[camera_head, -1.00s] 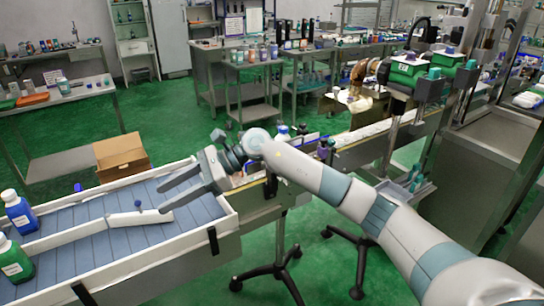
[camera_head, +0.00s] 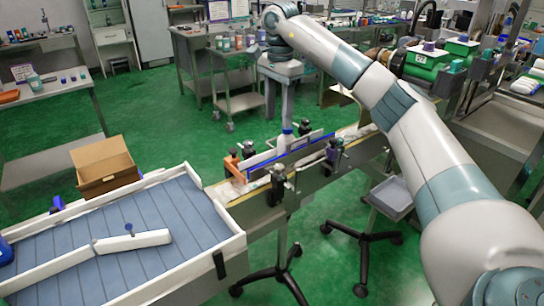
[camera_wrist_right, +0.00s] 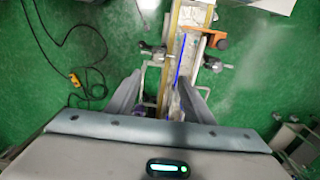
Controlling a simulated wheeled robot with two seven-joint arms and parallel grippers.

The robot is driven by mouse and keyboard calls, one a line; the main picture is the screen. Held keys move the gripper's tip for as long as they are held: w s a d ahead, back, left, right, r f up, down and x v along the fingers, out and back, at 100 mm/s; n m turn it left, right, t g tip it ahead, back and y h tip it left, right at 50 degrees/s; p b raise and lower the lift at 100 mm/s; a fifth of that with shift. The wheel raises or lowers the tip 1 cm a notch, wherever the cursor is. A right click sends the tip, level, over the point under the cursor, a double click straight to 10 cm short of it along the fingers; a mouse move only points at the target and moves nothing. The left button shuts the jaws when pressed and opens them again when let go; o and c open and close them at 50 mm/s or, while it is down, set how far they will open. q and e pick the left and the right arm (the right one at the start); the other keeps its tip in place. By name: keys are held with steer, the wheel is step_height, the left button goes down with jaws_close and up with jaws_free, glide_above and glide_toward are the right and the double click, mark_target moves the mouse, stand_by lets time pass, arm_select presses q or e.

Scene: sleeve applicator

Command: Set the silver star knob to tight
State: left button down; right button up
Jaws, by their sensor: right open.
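My right gripper (camera_head: 279,100) points down with its two fingers apart and empty, above and behind the narrow conveyor in the head view. The wrist view shows the same open fingers (camera_wrist_right: 158,100) over the conveyor strip. Small clamp knobs stand along the guide rails: one at the left (camera_head: 247,149), one at the front (camera_head: 277,186), one at the right (camera_head: 333,152). In the wrist view, two greyish clamps (camera_wrist_right: 143,47) (camera_wrist_right: 214,64) flank the strip. I cannot tell which is the silver star knob or read its setting. My left gripper is not in view.
The conveyor (camera_head: 345,133) carries a blue rail (camera_head: 262,160), an orange bracket (camera_head: 236,164) and a white bottle (camera_head: 285,141). A wide blue-grey tray table (camera_head: 180,205) lies left. A cardboard box (camera_head: 104,165) and a cart (camera_head: 240,100) stand behind.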

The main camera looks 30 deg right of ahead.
steer(key=shift+s+d+r, duration=0.15)
steer(key=shift+s+r, duration=0.1)
steer(key=shift+w+f, duration=0.1)
steer(key=shift+f, duration=0.1)
glide_above(279, 167)
step_height(279, 167, down, 6)
step_height(279, 167, down, 10)
steer(key=p, duration=0.3)
steer(key=shift+r, duration=0.25)
steer(key=shift+f, duration=0.85)
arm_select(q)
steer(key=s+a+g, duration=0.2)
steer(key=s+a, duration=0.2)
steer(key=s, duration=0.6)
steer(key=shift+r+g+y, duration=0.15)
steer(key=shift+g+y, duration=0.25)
arm_select(e)
steer(key=c, duration=1)
